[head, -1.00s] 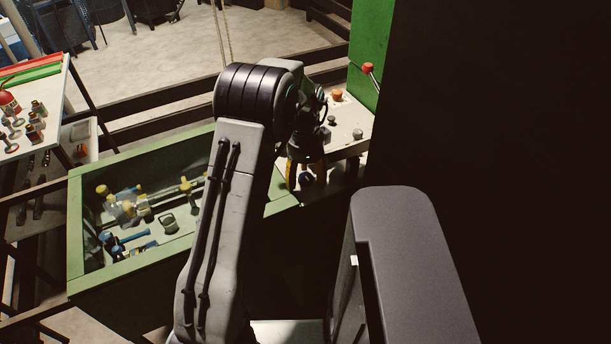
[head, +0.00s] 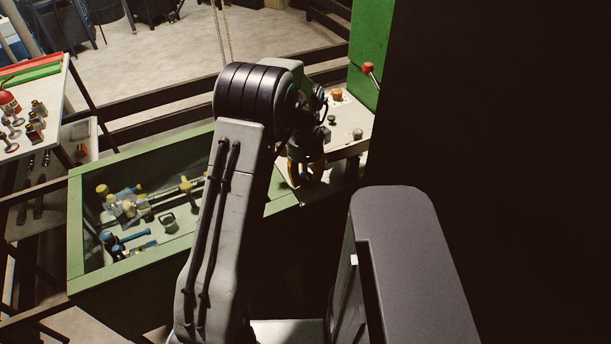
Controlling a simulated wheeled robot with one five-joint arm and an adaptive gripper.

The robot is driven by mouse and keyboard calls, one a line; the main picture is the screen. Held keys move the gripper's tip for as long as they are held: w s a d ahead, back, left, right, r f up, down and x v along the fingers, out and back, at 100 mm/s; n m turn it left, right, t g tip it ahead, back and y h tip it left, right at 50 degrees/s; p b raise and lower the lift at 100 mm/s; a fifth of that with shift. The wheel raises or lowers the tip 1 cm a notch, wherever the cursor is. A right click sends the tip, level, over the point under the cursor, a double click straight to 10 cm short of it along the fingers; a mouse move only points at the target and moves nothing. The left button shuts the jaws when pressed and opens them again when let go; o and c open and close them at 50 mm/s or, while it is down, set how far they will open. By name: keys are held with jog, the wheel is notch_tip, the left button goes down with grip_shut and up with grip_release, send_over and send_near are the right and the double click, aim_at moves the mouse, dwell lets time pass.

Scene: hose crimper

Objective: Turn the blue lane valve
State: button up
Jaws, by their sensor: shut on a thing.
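My gripper (head: 304,177) points down at the near left edge of the pale control panel (head: 350,121), right of the green-rimmed bin. Its fingers are dark with an orange-yellow part showing. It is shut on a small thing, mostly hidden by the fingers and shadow. I cannot tell whether that thing is the blue lane valve. No valve marked as the blue lane one is plain to see. Blue-handled parts (head: 128,237) lie in the bin, apart from my gripper.
The panel bears an orange-red button (head: 337,95), dark knobs (head: 358,134) and a red-tipped lever (head: 369,68) by a green cabinet (head: 365,35). The green bin (head: 110,277) holds yellow-capped fittings. A side table (head: 50,90) with small parts stands at left. Dark rails cross behind.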

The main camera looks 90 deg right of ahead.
jog(key=shift+f+n+b, duration=0.15)
jog(key=shift+n+b, duration=0.25)
jog(key=shift+n, duration=1.1)
jog(key=o, duration=1.2)
